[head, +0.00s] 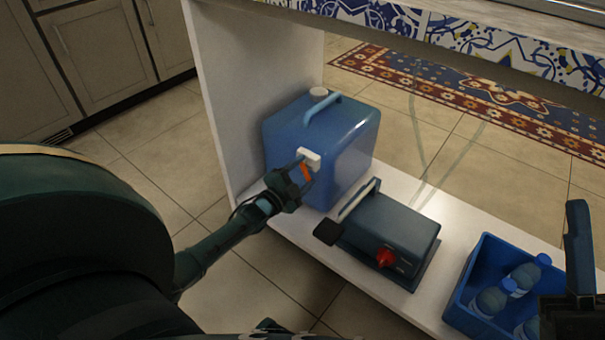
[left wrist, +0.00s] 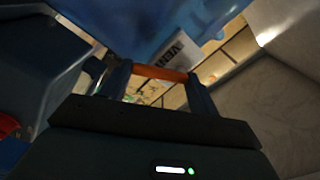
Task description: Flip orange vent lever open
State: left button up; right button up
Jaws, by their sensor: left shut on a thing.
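A blue water container (head: 322,148) with a light blue top handle stands on the white shelf, at its left end. A white vent fitting (head: 309,156) sits on its front. The orange vent lever (head: 305,171) is at this fitting. My left gripper (head: 299,173) is at the container's front, its fingers shut on the lever. In the left wrist view the orange lever (left wrist: 160,72) spans between the two fingers, beside a white block marked VENT (left wrist: 175,50). At the right edge a dark part (head: 579,250) looks like my right gripper; its jaws cannot be made out.
A dark blue-grey device (head: 389,233) with a red knob and a side lever stands right of the container. A blue crate (head: 462,300) with bottles is further right. The shelf's white side panel (head: 238,90) rises close left of the container.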

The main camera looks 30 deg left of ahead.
pick_arm(q)
jog(key=o, duration=1)
jog(key=shift+s, duration=0.15)
jog(key=shift+s+p, duration=0.35)
jog(key=shift+s+a+p, duration=0.2)
jog(key=shift+s+p, duration=0.6)
jog(key=shift+s, duration=1.25)
jog(key=shift+s+a+p, duration=0.15)
jog(key=shift+s+p, duration=0.65)
jog(key=shift+s, duration=1.2)
jog(key=shift+s+a+p, duration=0.2)
jog(key=shift+s+p, duration=0.6)
jog(key=shift+s, duration=1.25)
pick_arm(e)
notch_tip(320, 180, down, 7)
jog(key=m+g+h, duration=0.1)
jog(key=m+h, duration=0.5)
jog(key=m, duration=0.1)
jog(key=shift+a+r+h, duration=0.15)
jog(key=shift+a+h, duration=0.15)
jog(key=shift+h, duration=0.1)
jog(key=shift+r, duration=0.1)
